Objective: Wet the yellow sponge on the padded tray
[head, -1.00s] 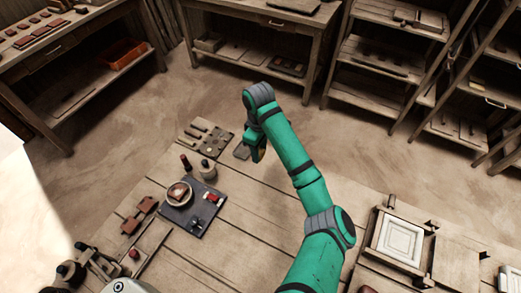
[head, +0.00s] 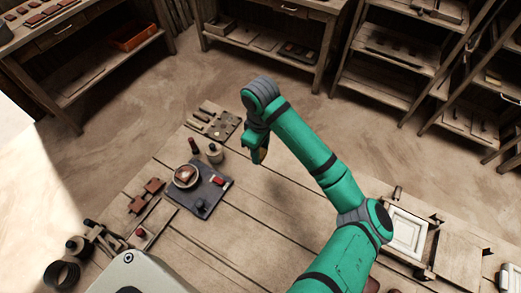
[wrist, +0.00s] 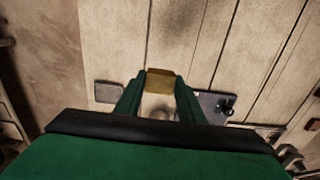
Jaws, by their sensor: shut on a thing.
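My gripper (head: 260,156) is shut on the yellow sponge (wrist: 160,80), which sits between the fingertips in the wrist view. In the head view the gripper hangs over the table to the right of a dark flat tray (head: 222,196). That tray carries a pale bowl (head: 187,176) with brown contents, a red block and a dark knob. The dark tray also shows in the wrist view (wrist: 210,101), right of the fingers. A small grey square pad (wrist: 108,92) lies left of the fingers there. I cannot tell which of the two is the padded tray.
A pale bottle (head: 215,153) and a dark red-topped bottle (head: 194,146) stand behind the tray. A tool board (head: 218,124) lies at the far table edge. Red-brown blocks (head: 146,193) are at left. A framed white tile (head: 405,232) is at right. Planks between are clear.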

